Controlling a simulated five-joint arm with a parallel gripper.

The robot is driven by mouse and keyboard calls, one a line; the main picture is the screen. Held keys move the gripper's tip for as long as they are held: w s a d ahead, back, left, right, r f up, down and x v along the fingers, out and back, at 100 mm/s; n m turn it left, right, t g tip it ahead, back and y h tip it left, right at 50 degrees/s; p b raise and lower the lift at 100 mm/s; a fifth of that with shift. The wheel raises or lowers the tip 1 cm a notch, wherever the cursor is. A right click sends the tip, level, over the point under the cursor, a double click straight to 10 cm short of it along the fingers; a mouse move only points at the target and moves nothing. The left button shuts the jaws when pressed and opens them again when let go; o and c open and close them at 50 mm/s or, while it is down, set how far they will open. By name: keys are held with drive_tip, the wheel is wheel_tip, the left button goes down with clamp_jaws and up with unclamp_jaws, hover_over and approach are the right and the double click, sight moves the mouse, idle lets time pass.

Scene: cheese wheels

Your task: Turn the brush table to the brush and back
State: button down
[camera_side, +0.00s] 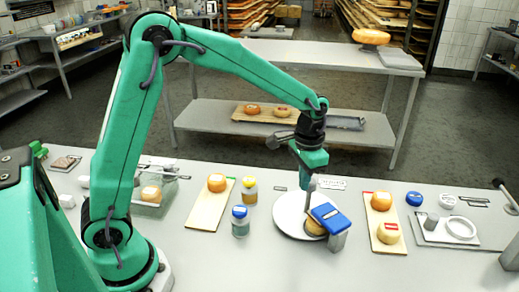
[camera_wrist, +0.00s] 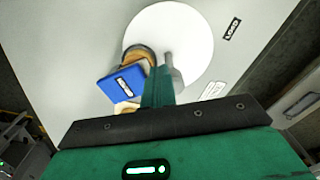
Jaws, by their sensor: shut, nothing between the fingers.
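The brush table is a white round disc (camera_side: 289,222) on the bench; it also fills the upper middle of the wrist view (camera_wrist: 195,30). An orange-brown cheese wheel (camera_side: 314,229) sits on its right side, partly hidden under the blue brush block (camera_side: 331,217). In the wrist view the blue block (camera_wrist: 122,85) overlaps the cheese (camera_wrist: 138,54). My gripper (camera_side: 311,187) points down over the disc's right rear part, shut and empty. Beside its finger in the wrist view is a grey upright piece (camera_wrist: 174,72); I cannot tell whether they touch.
A grey post (camera_side: 338,241) stands under the blue block. Two jars (camera_side: 240,222) and a board with cheese (camera_side: 207,210) stand left of the disc. Another cheese board (camera_side: 383,245) lies to the right. A LOAD label (camera_wrist: 232,28) lies beside the disc.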

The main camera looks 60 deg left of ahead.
drive_tip(key=shift+w+a, duration=0.15)
drive_tip(key=shift+a, duration=0.6)
drive_tip(key=shift+w+a, duration=0.3)
drive_tip(key=shift+a, duration=0.05)
idle(0.6)
drive_tip(key=shift+s+a, duration=0.1)
drive_tip(key=shift+s, duration=0.05)
drive_tip(key=shift+s+a, duration=0.15)
drive_tip(key=shift+s, duration=0.05)
idle(0.4)
wheel_tip(320, 180, up, 6)
idle(0.7)
